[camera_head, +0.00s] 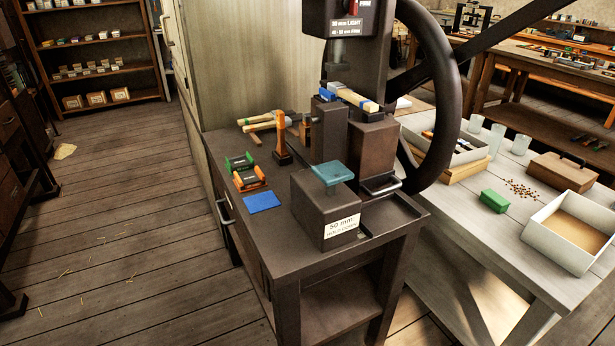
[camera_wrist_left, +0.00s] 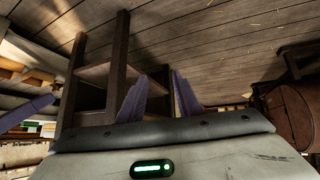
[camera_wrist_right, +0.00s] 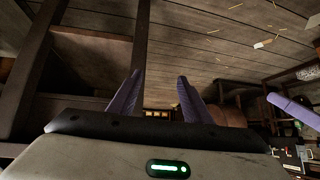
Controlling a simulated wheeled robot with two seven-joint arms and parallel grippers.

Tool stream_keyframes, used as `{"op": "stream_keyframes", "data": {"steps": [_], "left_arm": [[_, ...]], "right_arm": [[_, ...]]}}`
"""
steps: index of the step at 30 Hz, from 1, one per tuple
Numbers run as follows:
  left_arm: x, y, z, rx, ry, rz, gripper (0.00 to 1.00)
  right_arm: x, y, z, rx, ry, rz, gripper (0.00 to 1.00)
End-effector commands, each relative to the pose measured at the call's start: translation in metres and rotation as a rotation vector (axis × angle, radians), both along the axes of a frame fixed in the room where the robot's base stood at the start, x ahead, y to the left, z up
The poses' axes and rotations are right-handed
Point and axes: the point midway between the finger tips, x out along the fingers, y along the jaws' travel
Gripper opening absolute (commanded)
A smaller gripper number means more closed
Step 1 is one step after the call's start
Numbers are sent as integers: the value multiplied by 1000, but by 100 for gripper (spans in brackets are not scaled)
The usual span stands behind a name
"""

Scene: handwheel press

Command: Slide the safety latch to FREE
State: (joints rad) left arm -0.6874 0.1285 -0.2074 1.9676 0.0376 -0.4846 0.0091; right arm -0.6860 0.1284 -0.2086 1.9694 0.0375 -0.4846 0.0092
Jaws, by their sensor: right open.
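The dark press (camera_head: 376,150) stands on the bench, with a large black handwheel (camera_head: 452,110) on its right. At the top edge is a dark box with a white label (camera_head: 347,27) and a small red part (camera_head: 365,4); the picture cuts it off. I cannot make out the safety latch or a FREE mark for certain. Neither gripper shows in the head view. In the left wrist view my left gripper (camera_wrist_left: 161,82) is open and empty. In the right wrist view my right gripper (camera_wrist_right: 158,84) is open and empty. Both wrist views show bench legs and floorboards beyond the fingers.
A block labelled 50 mm (camera_head: 327,212) with a teal top (camera_head: 333,172) stands at the bench front. A pale table (camera_head: 470,222) with a tray (camera_head: 570,228) stands right.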

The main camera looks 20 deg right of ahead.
Motion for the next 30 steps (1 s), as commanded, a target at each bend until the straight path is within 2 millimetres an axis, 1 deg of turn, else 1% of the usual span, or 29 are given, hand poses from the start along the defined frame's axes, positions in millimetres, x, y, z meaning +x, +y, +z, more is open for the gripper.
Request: {"op": "stream_keyframes", "data": {"steps": [1, 4, 6, 7, 8, 12, 15, 18, 21, 30], "left_arm": [[0, 0, 5, 0, 0, 0, 31], [0, 0, 21, -2, -1, 1, 31], [-1, 0, 36, -3, 1, 3, 31], [-1, 1, 44, -4, 2, 4, 31], [-2, 1, 51, -4, 3, 5, 31], [-3, 5, 85, -5, 2, 16, 31], [-4, 10, 94, 0, 6, 24, 31], [-5, 14, 93, 4, 6, 27, 31], [-6, 15, 88, 6, 11, 27, 31], [-7, 13, 87, 5, 14, 24, 31]], "right_arm": [[0, 0, 5, 0, -1, 0, 36], [0, 0, 20, 0, 0, -1, 19], [0, -1, 36, 1, 2, -3, 7], [-1, -2, 43, 2, 3, -5, 2], [-1, -2, 50, 1, 4, -6, 0], [-3, -8, 83, -1, 3, -17, 0], [-4, -13, 94, -5, 6, -24, 0], [-4, -15, 92, -6, 5, -26, 0], [-6, -15, 87, -7, 10, -26, 0], [-7, -14, 86, -7, 16, -24, 0]]}}
